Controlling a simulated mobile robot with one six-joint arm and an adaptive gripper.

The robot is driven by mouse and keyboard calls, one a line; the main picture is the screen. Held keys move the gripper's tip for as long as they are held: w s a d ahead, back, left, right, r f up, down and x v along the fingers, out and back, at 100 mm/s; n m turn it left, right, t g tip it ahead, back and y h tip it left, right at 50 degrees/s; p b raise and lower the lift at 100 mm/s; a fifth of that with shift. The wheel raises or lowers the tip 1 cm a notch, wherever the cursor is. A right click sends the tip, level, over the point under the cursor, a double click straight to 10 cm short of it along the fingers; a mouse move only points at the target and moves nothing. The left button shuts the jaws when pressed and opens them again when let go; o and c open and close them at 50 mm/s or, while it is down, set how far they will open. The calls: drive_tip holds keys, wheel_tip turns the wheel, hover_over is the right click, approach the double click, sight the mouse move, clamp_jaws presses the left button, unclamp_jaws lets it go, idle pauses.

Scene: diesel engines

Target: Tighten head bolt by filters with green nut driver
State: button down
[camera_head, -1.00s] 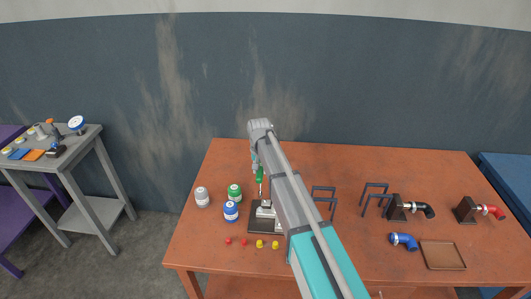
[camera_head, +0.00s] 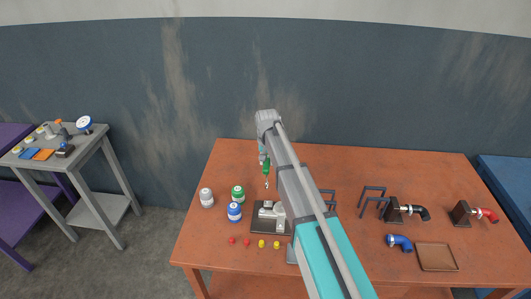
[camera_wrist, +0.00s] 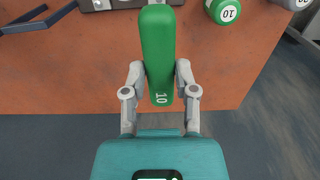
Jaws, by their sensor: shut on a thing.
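My gripper (camera_wrist: 159,76) is shut on the green handle of the nut driver (camera_wrist: 158,40), which is marked 10. In the head view my gripper (camera_head: 264,158) holds the green nut driver (camera_head: 267,168) upright, tip down. The tip appears above and apart from the grey engine block (camera_head: 269,211) on its dark base. The filters stand left of the block: a white one (camera_head: 206,198), a green one (camera_head: 238,194) and a blue one (camera_head: 234,212). In the wrist view the green filter (camera_wrist: 224,10) shows at the top right. I cannot make out the head bolt, and my arm hides part of the block's right side.
Dark wire stands (camera_head: 373,197), black fixtures with pipes (camera_head: 395,211), a blue elbow (camera_head: 400,243) and a brown tray (camera_head: 437,258) are on the right. The table's back left is clear.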

drive_tip(key=shift+r, duration=0.45)
drive_tip(key=shift+d, duration=0.1)
drive_tip(key=shift+f, duration=0.25)
drive_tip(key=b, duration=0.8)
hover_over(267, 183)
drive_tip(key=shift+w+f, duration=0.15)
drive_tip(key=shift+f, duration=3.65)
drive_tip(key=shift+r, duration=0.15)
drive_tip(key=shift+f+b, duration=0.8)
drive_tip(key=shift+f, duration=0.25)
